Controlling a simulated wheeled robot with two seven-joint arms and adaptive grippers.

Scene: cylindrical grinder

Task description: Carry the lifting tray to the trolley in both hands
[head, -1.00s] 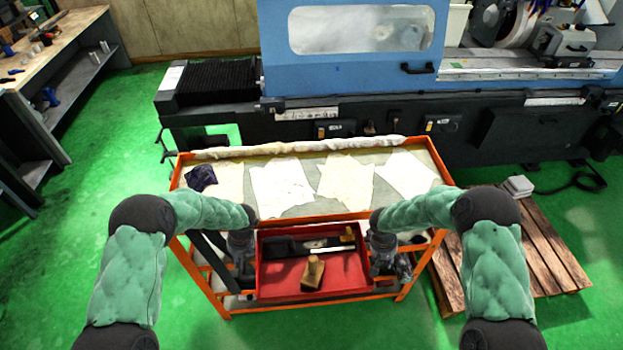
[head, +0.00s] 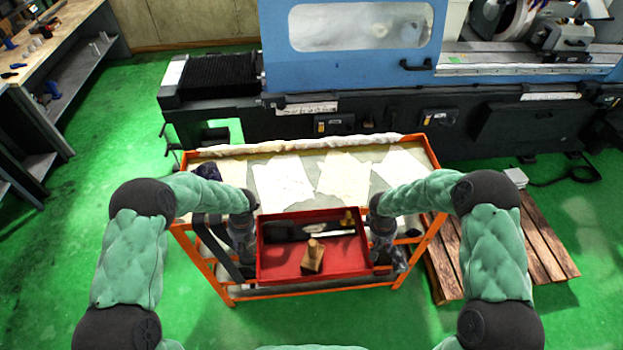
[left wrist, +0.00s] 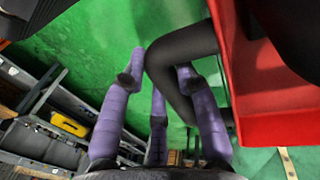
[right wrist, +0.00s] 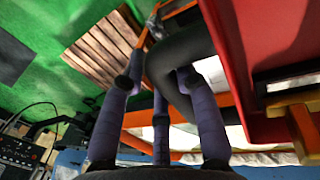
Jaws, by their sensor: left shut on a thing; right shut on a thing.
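The lifting tray (head: 286,257) is red and holds a wooden-handled block (head: 313,256), plus a dark item partly hidden along its back. It hangs between my grippers, looks roughly level, and overlaps the trolley's front edge in the head view. My left gripper (head: 243,250) is shut on the tray's left side; the left wrist view shows its purple fingers (left wrist: 162,66) around a black curved handle. My right gripper (head: 383,245) is shut on the right side, its fingers (right wrist: 160,68) also around a black handle. The orange-framed trolley (head: 431,150) stands just beyond the tray.
Pale sheets (head: 283,180) cover the trolley top, with a rolled cloth along the back and a dark rag (head: 208,172) at left. A blue grinder (head: 350,75) stands behind. A wooden pallet (head: 520,245) lies at right. A workbench (head: 60,30) is at far left.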

